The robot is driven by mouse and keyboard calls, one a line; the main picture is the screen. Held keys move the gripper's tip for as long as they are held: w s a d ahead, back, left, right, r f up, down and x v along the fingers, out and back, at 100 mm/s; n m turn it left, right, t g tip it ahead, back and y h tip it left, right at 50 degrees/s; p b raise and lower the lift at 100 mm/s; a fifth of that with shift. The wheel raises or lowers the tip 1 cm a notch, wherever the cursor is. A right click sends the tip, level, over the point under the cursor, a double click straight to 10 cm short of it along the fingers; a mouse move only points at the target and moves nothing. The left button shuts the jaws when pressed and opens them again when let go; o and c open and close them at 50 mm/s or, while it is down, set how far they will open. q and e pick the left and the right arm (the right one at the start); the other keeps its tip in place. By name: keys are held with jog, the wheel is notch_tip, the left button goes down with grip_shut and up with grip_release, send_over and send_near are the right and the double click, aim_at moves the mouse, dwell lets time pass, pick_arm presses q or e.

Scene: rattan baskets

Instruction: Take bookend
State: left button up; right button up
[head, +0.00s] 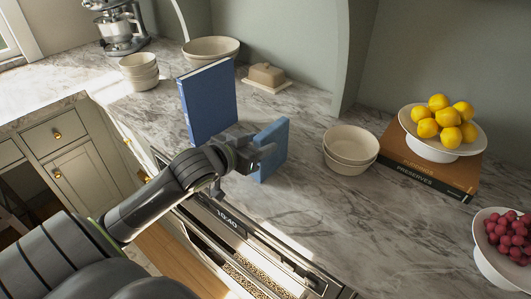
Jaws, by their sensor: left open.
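A small upright blue slab (272,148), which looks like the bookend, stands on the marble counter near its front edge. A taller blue book (209,102) with pale page edges stands upright to its left. My left gripper (266,153) reaches in from the left and is open. Its fingertips are at the left side of the small blue slab and overlap its edge in the head view. I cannot tell whether they touch it. The gripper hides part of the slab's left side. My right gripper is not in view.
Stacked cream bowls (350,147) stand right of the slab. Farther right are a brown book (465,176), a bowl of lemons (438,149) and a bowl of red fruit (478,243). A butter dish (266,76) sits behind. An opened oven front (240,228) lies below the counter edge.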

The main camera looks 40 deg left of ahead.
aim_at(269, 141)
pick_arm(q)
jog(key=x, duration=0.4)
jog(key=shift+w+d+f, duration=0.1)
jog(key=shift+f, duration=0.1)
grip_shut()
dwell(1.2)
jog(key=shift+r, duration=0.1)
